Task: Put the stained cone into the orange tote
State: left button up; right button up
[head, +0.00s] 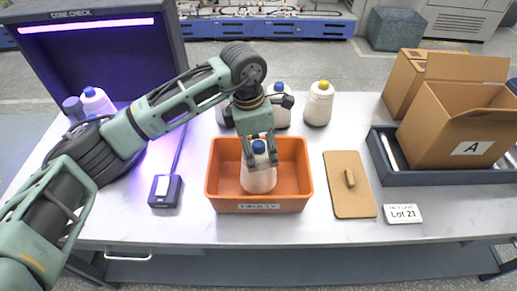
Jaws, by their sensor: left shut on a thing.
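The orange tote (217,186) stands at the middle of the table with a "FAULTY" label on its front. My left gripper (258,147) is over the tote, pointing down, shut on a white cone (259,180) with a blue top. The cone is upright and appears within the tote's walls; I cannot tell whether it touches the floor of the tote. No stain can be made out on it at this size. My right gripper is not in view.
Behind the tote stand a blue-topped cone (282,115) and a yellow-topped cone (319,103). A purple-lit cone (97,102) is by the dark check booth (95,45). A wooden board (341,197), a lot sign (403,214) and a cardboard box (461,125) are at right.

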pick_arm(q)
jog(key=shift+f, duration=0.85)
jog(key=o, duration=1.9)
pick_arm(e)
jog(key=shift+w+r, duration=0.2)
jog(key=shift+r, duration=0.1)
pick_arm(q)
jog(key=shift+o, duration=0.2)
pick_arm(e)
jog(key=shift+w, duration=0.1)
